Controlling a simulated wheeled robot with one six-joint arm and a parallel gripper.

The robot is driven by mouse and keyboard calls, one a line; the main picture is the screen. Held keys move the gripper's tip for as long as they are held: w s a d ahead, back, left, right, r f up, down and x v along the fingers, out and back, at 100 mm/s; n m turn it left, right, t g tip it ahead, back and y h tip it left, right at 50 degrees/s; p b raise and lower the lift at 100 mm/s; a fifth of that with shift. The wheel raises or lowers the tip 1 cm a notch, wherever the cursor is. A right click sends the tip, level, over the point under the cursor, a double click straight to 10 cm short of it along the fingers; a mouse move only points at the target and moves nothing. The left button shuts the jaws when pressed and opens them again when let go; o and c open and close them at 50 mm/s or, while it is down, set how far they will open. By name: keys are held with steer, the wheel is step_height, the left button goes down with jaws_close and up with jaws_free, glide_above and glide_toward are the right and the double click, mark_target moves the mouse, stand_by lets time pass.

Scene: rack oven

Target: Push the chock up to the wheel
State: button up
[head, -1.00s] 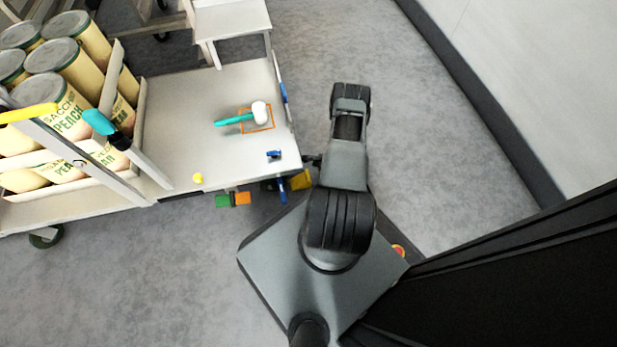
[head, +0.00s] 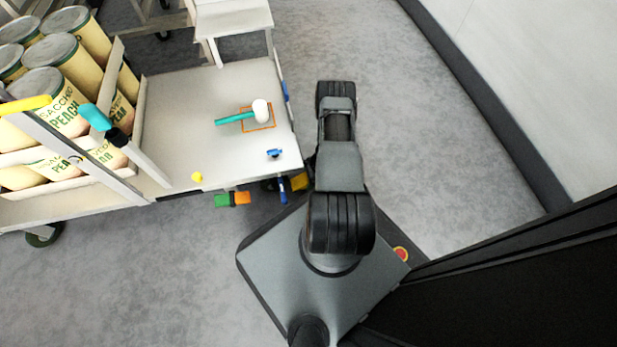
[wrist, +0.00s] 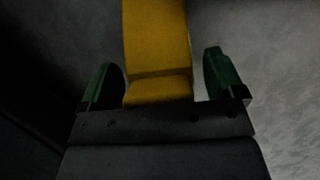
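The chock is a yellow block (head: 299,181) on the floor by the cart's near right corner in the head view, partly covered by my arm. A dark wheel (head: 268,185) shows in part under that corner, just left of the chock. In the wrist view, the yellow chock (wrist: 158,45) lies ahead between the two green fingertips of my gripper (wrist: 162,80). In the head view my arm hides the gripper. I cannot tell whether the chock touches the wheel.
The cart deck (head: 190,110) carries a white-headed mallet (head: 260,110) in an orange outline. Large cans (head: 60,95) fill its left side. A blue part (head: 283,190) and green and orange pieces (head: 232,199) sit at its near edge. Grey floor (head: 430,150) is clear to the right.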

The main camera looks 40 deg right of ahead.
mark_target(300, 181)
steer(key=c, duration=1)
steer(key=shift+w+a+p, duration=0.2)
steer(key=shift+w+a, duration=0.15)
steer(key=shift+a, duration=0.45)
steer(key=shift+w+a+p, duration=0.2)
steer(key=shift+w+a, duration=0.1)
steer(key=shift+a, duration=0.5)
steer(key=o, duration=1.1)
steer(key=shift+d, duration=0.15)
